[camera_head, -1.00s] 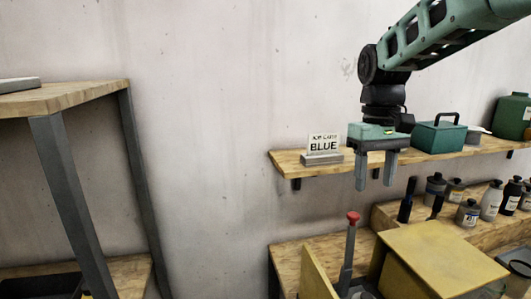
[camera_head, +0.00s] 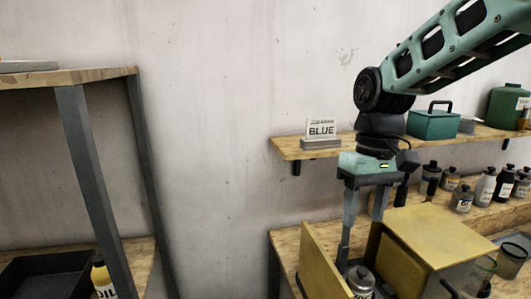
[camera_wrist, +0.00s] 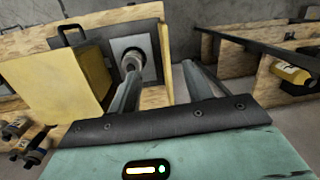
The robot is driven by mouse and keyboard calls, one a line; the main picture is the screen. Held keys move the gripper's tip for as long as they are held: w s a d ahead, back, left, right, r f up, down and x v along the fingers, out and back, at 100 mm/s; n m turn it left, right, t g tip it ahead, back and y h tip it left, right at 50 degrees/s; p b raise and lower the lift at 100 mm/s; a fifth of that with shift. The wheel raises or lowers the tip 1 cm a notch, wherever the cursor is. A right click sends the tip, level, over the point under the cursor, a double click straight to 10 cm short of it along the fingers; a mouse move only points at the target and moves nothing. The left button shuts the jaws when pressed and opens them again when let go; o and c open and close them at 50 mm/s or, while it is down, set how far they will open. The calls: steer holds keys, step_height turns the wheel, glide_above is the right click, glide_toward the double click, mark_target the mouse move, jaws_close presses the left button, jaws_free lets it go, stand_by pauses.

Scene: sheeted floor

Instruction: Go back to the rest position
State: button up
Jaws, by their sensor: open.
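My gripper (camera_head: 362,222) points down in the head view, in front of the shelf and above the workbench, with its fingers apart. In the wrist view its two grey fingers (camera_wrist: 160,82) are spread, with nothing visible held between them. A silver canister (camera_head: 360,279) stands below the gripper, beside the yellow box. In the wrist view a round grey thing (camera_wrist: 133,61), probably the same canister, shows near the left fingertip on a dark square plate. I cannot tell the gap between them. The red-topped post seen earlier is not clearly visible now.
A yellow box (camera_head: 440,236) and yellow panel (camera_head: 322,262) stand on the workbench. The wall shelf (camera_head: 285,150) holds a BLUE sign (camera_head: 321,130), a teal toolbox (camera_head: 434,124) and a green jug (camera_head: 507,106). Several bottles line the right. A rack (camera_head: 75,130) stands left; bare wall lies between.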

steer(key=s+a+f+n+b, duration=0.1)
steer(key=s+f+b, duration=0.3)
steer(key=s+f, duration=0.4)
steer(key=s+a+f+n+t+b, duration=0.1)
steer(key=s+a+f+n+b, duration=0.1)
steer(key=s+f, duration=0.6)
steer(key=s+n+b, duration=0.1)
steer(key=s+b, duration=0.1)
steer(key=s, duration=0.2)
steer(key=shift+s+a+f, duration=0.3)
steer(key=shift+s+f, duration=0.05)
steer(key=shift+f, duration=0.05)
